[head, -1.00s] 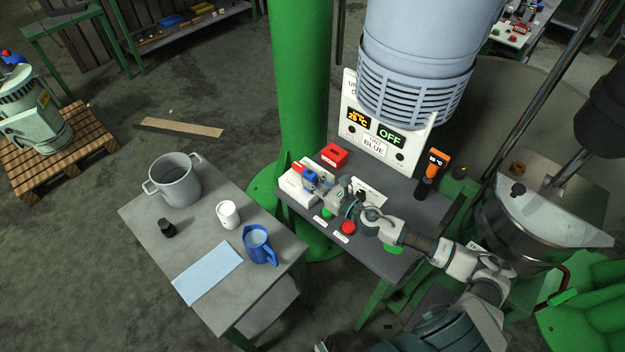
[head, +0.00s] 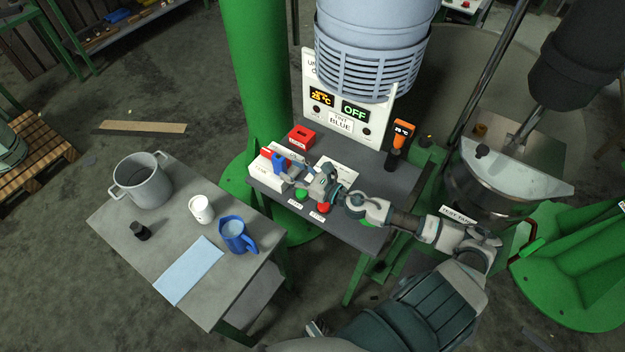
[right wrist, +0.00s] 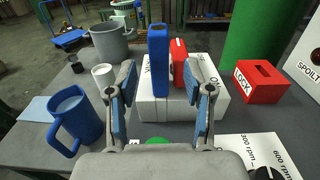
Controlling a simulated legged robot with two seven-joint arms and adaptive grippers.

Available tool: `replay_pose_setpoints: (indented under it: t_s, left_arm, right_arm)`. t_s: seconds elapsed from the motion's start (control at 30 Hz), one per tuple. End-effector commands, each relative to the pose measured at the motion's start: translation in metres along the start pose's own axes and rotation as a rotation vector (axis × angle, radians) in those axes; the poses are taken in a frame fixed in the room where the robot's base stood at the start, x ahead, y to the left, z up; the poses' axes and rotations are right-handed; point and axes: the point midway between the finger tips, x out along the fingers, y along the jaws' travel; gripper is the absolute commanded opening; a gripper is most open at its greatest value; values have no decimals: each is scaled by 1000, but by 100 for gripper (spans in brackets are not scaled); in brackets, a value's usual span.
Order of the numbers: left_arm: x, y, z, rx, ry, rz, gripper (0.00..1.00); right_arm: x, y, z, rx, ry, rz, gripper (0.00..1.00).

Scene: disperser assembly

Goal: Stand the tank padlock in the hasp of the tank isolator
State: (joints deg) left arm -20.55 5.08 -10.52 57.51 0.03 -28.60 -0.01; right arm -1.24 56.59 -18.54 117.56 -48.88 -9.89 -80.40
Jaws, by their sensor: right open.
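The tank isolator is a white box (head: 262,181) with a red handle (head: 267,154), on the grey bench. Both show in the right wrist view, the box (right wrist: 213,108) and the handle (right wrist: 178,62). The blue tank padlock (head: 279,162) stands upright at the box, close to the red handle. In the right wrist view the padlock (right wrist: 158,62) rises between my fingers, with gaps on both sides. How its foot sits in the hasp is hidden. My right gripper (head: 293,173) is open just to the right of the padlock. My left gripper is not in view.
A red LOCK box (head: 301,137) sits behind the isolator. Green (head: 301,194) and red (head: 323,208) buttons lie near my right arm. The left table holds a grey pot (head: 145,183), a white mug (head: 201,209), a blue jug (head: 236,235) and a light blue cloth (head: 189,270).

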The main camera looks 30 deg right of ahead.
Motion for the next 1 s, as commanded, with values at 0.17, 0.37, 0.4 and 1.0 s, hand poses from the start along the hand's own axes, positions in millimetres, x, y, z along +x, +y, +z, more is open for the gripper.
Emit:
replay_pose_setpoints:
  t_s: [0.17, 0.37, 0.4, 1.0]
  left_arm:
    - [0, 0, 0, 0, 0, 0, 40]
    - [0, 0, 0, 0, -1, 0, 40]
    - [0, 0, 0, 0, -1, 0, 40]
    - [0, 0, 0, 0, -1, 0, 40]
  right_arm:
    - [-30, 1, -3, 4, 4, -1, 52]
    - [-59, 0, -2, 5, 2, -1, 52]
    - [-63, 0, -2, 6, 1, 0, 52]
    - [-81, -1, -1, 1, 1, 0, 52]
